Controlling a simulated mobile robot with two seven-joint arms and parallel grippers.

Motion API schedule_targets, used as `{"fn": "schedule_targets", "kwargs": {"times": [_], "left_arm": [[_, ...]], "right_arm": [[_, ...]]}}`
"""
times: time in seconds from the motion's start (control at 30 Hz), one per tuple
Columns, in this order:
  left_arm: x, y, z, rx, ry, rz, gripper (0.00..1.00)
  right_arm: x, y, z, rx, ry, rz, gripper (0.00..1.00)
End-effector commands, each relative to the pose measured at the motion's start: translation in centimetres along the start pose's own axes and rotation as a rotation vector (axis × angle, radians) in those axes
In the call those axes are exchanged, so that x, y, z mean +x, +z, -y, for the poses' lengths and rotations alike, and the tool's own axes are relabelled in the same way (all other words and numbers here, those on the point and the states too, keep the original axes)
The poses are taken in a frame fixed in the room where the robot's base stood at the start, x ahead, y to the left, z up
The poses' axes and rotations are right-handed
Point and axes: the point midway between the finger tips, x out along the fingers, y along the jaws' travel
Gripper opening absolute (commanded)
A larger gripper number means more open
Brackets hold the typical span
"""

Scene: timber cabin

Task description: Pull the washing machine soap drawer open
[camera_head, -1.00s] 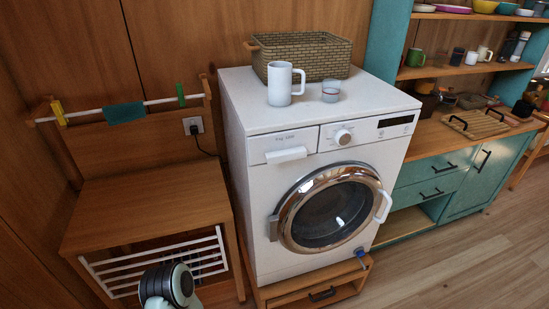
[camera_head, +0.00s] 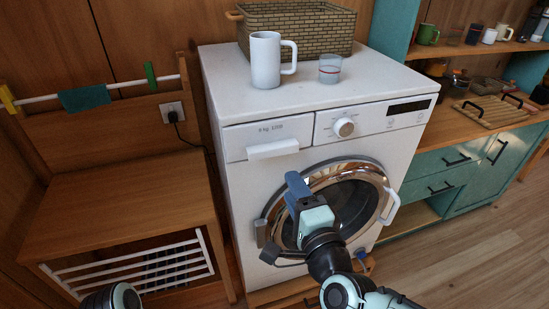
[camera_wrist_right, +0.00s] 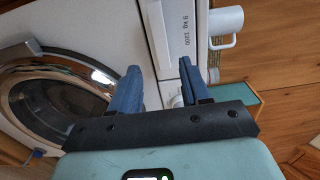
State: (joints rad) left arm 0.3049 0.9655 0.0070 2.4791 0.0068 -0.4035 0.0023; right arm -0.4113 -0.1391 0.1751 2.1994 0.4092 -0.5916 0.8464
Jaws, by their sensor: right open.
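The washing machine (camera_head: 222,180) is white with a round chrome-rimmed door. Its soap drawer (camera_head: 240,140) is at the top left of the front, with a white bar handle (camera_head: 273,149) along its lower part. The drawer front looks flush with the panel. My right gripper (camera_head: 294,182) is open and empty, in front of the machine and lower than the handle in the head view. In the right wrist view, its blue fingers (camera_wrist_right: 160,66) are spread, with the handle (camera_wrist_right: 155,35) showing in line with the gap between them. My left gripper is out of view.
A white mug (camera_head: 265,62), a clear cup (camera_head: 330,68) and a wicker basket (camera_head: 300,28) stand on the machine. A wooden bench (camera_head: 120,205) is at left, a teal cabinet (camera_head: 430,170) at right. The door handle (camera_head: 391,207) sticks out.

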Motion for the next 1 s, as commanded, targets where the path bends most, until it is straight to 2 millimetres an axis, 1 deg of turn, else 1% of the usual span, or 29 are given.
{"fn": "schedule_targets", "kwargs": {"times": [0.03,0.1,0.3,0.4,0.5,0.67,0.93,0.97,1.0], "left_arm": [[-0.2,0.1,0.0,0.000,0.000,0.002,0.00],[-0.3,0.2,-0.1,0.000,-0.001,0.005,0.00],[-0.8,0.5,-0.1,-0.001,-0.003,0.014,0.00],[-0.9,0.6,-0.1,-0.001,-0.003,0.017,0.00],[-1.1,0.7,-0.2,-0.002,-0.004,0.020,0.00],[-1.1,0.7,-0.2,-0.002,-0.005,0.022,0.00],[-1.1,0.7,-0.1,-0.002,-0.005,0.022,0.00],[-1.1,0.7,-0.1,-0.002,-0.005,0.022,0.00],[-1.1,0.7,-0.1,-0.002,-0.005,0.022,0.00]], "right_arm": [[1.2,0.0,-0.1,0.000,0.004,0.000,0.47],[2.8,0.0,-0.1,0.000,0.004,-0.001,0.47],[6.9,0.0,-0.1,-0.002,0.003,0.000,0.47],[8.5,-0.1,-0.1,-0.002,0.003,-0.001,0.47],[9.6,-0.1,-0.1,-0.002,0.002,-0.002,0.47],[10.4,-0.1,-0.1,-0.003,0.002,-0.001,0.47],[10.5,-0.1,-0.1,-0.003,0.002,0.000,0.47],[10.5,-0.1,-0.1,-0.003,0.002,-0.001,0.37],[10.5,-0.1,-0.1,-0.003,0.002,-0.001,0.24]]}}
